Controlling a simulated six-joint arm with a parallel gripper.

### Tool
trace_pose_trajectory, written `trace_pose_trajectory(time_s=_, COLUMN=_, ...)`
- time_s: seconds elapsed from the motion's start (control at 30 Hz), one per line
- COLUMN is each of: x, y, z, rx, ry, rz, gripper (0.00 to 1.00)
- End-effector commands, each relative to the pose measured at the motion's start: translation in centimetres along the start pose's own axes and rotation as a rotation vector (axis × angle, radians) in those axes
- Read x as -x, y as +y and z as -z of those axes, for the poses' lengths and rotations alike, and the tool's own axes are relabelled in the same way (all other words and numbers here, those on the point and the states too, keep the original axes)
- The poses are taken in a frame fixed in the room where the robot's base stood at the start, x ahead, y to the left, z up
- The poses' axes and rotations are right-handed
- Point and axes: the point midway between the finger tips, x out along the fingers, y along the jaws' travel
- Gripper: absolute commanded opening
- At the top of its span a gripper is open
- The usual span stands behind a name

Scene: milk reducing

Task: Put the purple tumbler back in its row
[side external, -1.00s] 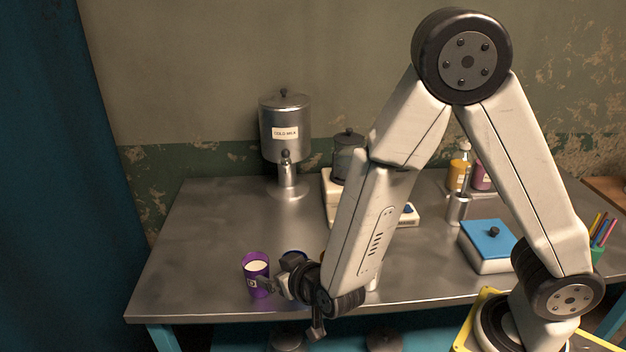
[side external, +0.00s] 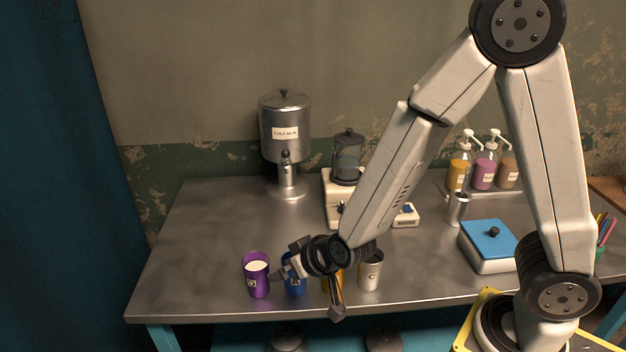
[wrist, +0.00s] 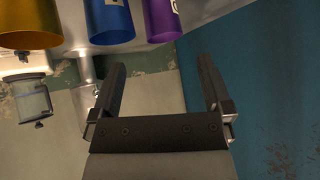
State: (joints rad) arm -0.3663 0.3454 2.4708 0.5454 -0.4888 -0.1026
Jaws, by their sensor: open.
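The purple tumbler (side external: 257,280) stands upright near the table's front edge, at the left end of a row of tumblers, with white milk in it. The blue tumbler (side external: 294,288) is to its right, then a yellow one (side external: 327,285) and a steel one (side external: 371,272). My gripper (side external: 286,264) is open and empty, above and partly in front of the blue tumbler. In the wrist view my gripper (wrist: 160,75) shows both fingers spread with nothing between them. The purple tumbler (wrist: 160,20), blue (wrist: 110,20) and yellow (wrist: 30,22) show at that view's top edge.
A milk dispenser (side external: 285,130) and a blender (side external: 347,160) stand at the back. A blue-lidded box (side external: 488,245), a steel cup (side external: 457,208) and pump bottles (side external: 485,170) are on the right. The table's left part (side external: 205,235) is clear.

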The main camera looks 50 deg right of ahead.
Motion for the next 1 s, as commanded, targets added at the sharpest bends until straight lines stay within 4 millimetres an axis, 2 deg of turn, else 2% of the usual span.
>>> trace_pose_trajectory(time_s=0.27, x=3.1, y=3.9, z=-0.9, rx=0.041, ry=-0.244, rz=0.035, gripper=1.0)
trace_pose_trajectory(time_s=0.6, x=7.8, y=9.3, z=-3.2, rx=0.106, ry=-0.5, rz=-0.024, gripper=1.0)
trace_pose_trajectory(time_s=0.77, x=8.7, y=10.3, z=-3.6, rx=0.117, ry=-0.546, rz=-0.043, gripper=1.0)
trace_pose_trajectory(time_s=1.0, x=8.8, y=10.4, z=-3.7, rx=0.119, ry=-0.553, rz=-0.045, gripper=1.0)
